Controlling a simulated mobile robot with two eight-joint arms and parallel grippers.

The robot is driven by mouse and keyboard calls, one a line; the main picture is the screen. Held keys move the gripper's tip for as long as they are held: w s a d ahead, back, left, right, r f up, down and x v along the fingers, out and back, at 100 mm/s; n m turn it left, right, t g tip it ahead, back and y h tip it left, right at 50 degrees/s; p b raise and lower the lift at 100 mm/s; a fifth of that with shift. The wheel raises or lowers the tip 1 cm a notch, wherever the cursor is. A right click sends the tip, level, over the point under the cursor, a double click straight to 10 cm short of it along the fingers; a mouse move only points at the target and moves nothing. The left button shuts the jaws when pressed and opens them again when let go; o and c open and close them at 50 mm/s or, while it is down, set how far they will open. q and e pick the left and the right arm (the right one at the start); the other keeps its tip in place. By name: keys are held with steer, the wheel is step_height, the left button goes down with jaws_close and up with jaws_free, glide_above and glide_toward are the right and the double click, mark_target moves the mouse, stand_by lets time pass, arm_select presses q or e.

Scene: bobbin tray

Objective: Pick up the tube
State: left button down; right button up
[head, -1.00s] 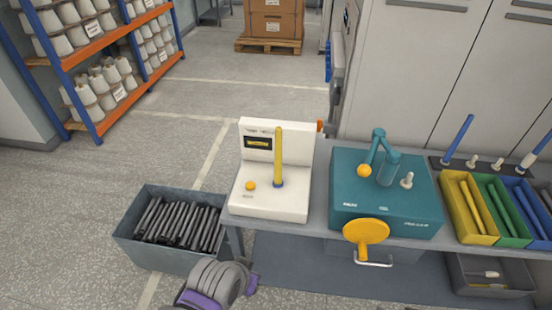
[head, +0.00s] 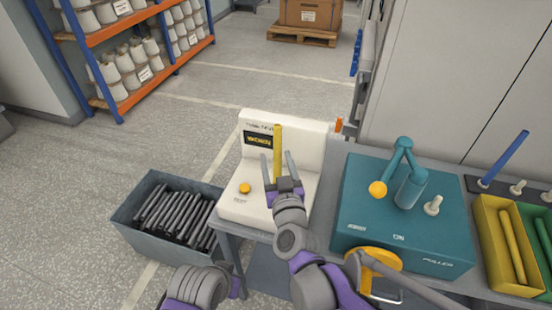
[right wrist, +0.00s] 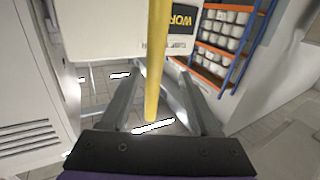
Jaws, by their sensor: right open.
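The yellow tube (head: 278,146) stands upright on the white machine (head: 256,206), in front of its back panel with a small dark display. My right gripper (head: 277,168) is open at the tube, with one finger on each side of it in the head view. In the right wrist view the tube (right wrist: 156,62) runs down between the two open fingers (right wrist: 155,103). I cannot tell whether either finger touches it. The tube's lower part is hidden behind the gripper in the head view. My left gripper does not show; only a purple and grey arm part is at the bottom.
A grey bin (head: 136,229) of dark tubes stands left of the machine. A teal machine (head: 375,228) with a yellow disc (head: 381,262) is close on the right. Further right are yellow (head: 490,238) and green trays with tubes.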

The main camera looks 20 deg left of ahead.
steer(key=x, duration=0.6)
steer(key=shift+w+d+r, duration=0.2)
steer(key=shift+w+d, duration=0.05)
steer(key=shift+w, duration=0.15)
steer(key=shift+c, duration=0.3)
jaws_close()
